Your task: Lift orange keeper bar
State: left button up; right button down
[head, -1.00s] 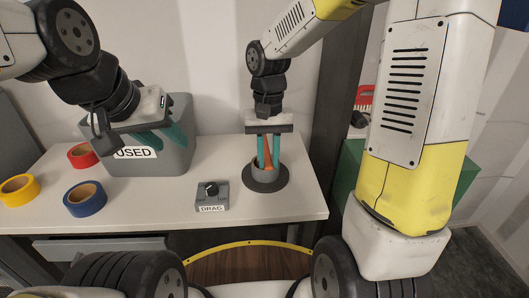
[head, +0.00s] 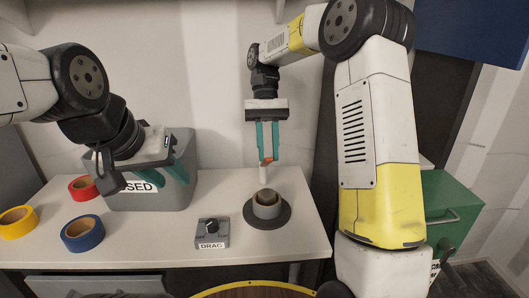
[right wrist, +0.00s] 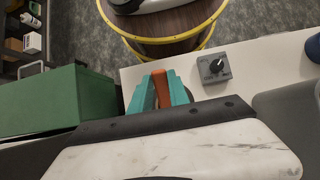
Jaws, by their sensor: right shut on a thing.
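The orange keeper bar (head: 268,160) shows as a small orange piece between the teal fingertips of my right gripper (head: 267,157), which is shut on it. In the right wrist view the orange bar (right wrist: 161,89) stands between the teal fingers. My left gripper (head: 168,178) is open and empty in front of the grey USED bin (head: 150,198).
A grey DRAG knob box (head: 211,233) sits left of the socket on the white bench (head: 160,245). Red (head: 82,188), blue (head: 83,233) and yellow (head: 17,222) tape rolls lie at the left. A green cabinet (head: 450,210) stands at the right.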

jog(key=c, duration=1.2)
grip_release()
jog(key=shift+c, duration=0.2)
jog(key=shift+r, duration=0.5)
notch_tip(320, 180, up, 3)
jog(key=shift+f, duration=0.2)
jog(key=s+a+r, duration=0.1)
jog(key=s+a, duration=0.1)
jog(key=s, duration=1.4)
jog(key=shift+r, duration=0.15)
